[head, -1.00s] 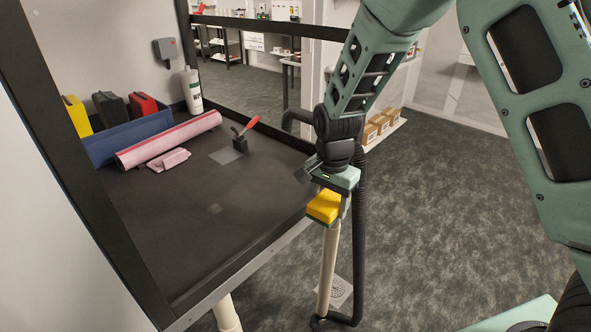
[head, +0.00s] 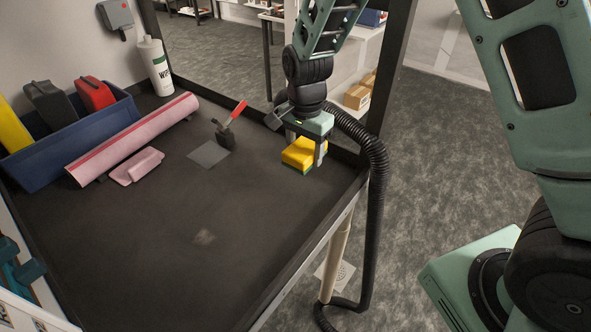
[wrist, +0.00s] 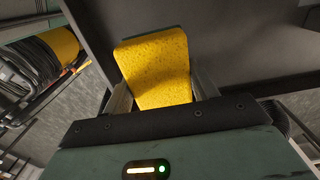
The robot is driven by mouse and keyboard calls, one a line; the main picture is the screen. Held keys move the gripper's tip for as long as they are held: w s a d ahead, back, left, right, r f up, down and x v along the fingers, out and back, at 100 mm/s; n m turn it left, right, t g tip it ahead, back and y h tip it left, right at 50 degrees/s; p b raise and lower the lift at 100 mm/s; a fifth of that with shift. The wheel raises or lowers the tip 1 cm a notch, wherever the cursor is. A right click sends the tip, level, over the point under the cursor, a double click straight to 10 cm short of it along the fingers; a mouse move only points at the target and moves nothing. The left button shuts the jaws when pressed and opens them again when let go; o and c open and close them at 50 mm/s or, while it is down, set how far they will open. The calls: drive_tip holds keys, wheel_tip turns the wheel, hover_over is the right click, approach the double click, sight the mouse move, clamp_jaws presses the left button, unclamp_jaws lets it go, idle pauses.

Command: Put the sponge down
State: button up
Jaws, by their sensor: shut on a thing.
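The sponge (head: 300,153) is yellow with a green underside. My gripper (head: 304,148) is shut on it, with a finger on either side. In the head view they are over the right part of the dark bench top (head: 150,225), near its right edge. I cannot tell for sure whether the sponge touches the bench. In the wrist view the sponge (wrist: 156,68) fills the space between the two fingers (wrist: 160,90), with its yellow face showing.
A red-handled tool (head: 230,125) stands behind a grey square (head: 209,154). A pink roll (head: 135,138), a folded pink cloth (head: 137,167), a blue bin (head: 70,140) and a white wipes bottle (head: 156,66) are at the left and back. A black hose (head: 376,190) hangs at the right. The front bench is clear.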

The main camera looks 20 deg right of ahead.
sight(302, 185)
drive_tip(key=shift+w, duration=0.3)
drive_tip(key=shift+w+f, duration=0.15)
wheel_tip(302, 185, down, 8)
drive_tip(key=p, duration=0.3)
drive_tip(key=shift+f+p, duration=0.2)
drive_tip(key=shift+p, duration=0.15)
drive_tip(key=shift+f, duration=0.65)
drive_tip(key=shift+f, duration=0.15)
drive_tip(key=o, duration=1)
